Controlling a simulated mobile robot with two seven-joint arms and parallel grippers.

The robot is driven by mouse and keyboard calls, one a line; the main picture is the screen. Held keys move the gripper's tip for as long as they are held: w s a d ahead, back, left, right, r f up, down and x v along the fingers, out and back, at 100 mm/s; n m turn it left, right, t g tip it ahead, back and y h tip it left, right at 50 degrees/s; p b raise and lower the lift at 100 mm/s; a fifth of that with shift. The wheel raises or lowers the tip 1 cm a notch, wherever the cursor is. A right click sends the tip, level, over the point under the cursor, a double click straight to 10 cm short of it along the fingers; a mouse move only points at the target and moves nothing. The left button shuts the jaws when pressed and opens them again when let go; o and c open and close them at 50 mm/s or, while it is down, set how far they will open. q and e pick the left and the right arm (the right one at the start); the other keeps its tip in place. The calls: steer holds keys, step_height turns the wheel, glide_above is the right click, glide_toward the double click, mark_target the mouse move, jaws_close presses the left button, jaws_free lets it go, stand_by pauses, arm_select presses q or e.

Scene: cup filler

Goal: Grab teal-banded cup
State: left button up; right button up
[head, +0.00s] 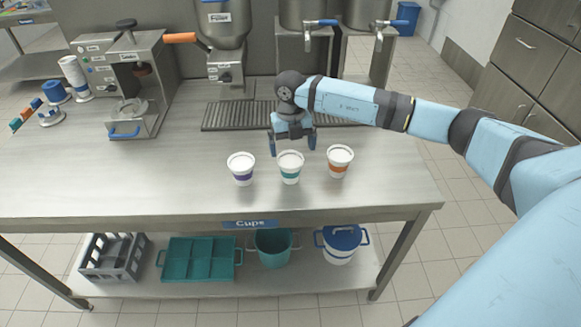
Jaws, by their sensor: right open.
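Three white cups stand upright in a row near the front of the steel table. The teal-banded cup (290,168) is in the middle. The purple-banded cup (241,169) is to its left and the orange-banded cup (339,161) to its right. My right gripper (293,146) is open and empty, pointing down just above and behind the teal-banded cup in the picture. I cannot tell whether its fingers touch the cup. My left gripper is not in view.
A drip grate (235,116) and a filler (224,45) stand behind the cups. A steel machine (125,85) is at the left, with stacked cups beside it. Bins and a teal tray (200,260) sit on the lower shelf. The tabletop (120,180) left of the cups is clear.

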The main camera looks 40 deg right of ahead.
mark_target(290, 158)
steer(key=shift+s+a+f+p, duration=0.1)
steer(key=shift+a+f+p, duration=0.15)
steer(key=shift+f, duration=1.3)
steer(key=shift+s+a+f+p, duration=0.1)
steer(key=shift+a+f, duration=0.1)
steer(key=shift+f, duration=1.35)
steer(key=c, duration=0.9)
steer(key=shift+c, duration=0.2)
steer(key=shift+r, duration=0.1)
